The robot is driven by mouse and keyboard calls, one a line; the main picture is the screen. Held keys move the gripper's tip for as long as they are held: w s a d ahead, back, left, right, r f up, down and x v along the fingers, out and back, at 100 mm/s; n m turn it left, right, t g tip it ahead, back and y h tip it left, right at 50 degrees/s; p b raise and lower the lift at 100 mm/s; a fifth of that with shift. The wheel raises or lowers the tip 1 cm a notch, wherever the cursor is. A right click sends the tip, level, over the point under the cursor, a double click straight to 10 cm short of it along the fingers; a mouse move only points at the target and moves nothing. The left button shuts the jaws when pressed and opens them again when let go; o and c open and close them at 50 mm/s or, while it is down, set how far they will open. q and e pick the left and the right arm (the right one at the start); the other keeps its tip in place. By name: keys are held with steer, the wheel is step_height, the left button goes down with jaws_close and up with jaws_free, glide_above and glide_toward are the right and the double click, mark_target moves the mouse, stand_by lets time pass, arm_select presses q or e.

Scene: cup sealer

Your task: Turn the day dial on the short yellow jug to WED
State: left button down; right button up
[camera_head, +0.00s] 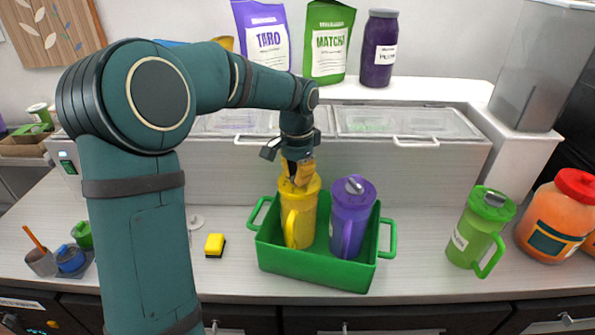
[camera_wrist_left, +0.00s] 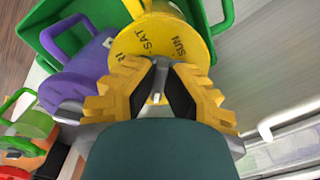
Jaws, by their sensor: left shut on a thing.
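The short yellow jug (camera_head: 299,217) stands upright in a green crate (camera_head: 302,272), on the left side, with its handle toward the front. Its lid carries the day dial, seen in the left wrist view (camera_wrist_left: 186,48) with SAT and SUN legible; WED is not visible. My left gripper (camera_head: 298,180) comes down from above onto the lid. In the left wrist view its yellow fingers (camera_wrist_left: 160,92) are closed in on the dial's grip, which the fingers mostly hide. My right gripper is in neither view.
A purple jug (camera_head: 351,215) stands right beside the yellow jug in the crate. A green jug (camera_head: 480,232) and an orange jar (camera_head: 558,220) with a red lid stand to the right. A yellow sponge (camera_head: 215,245) lies left of the crate. Lidded bins (camera_head: 405,122) are behind.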

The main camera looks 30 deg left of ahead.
arm_select(q)
steer(key=shift+s+f+m, duration=0.1)
steer(key=shift+f+m, duration=0.15)
steer(key=shift+m, duration=0.15)
steer(key=shift+c, duration=2.3)
jaws_free()
steer(key=shift+a, duration=0.1)
steer(key=shift+r, duration=0.15)
step_height(320, 180, up, 12)
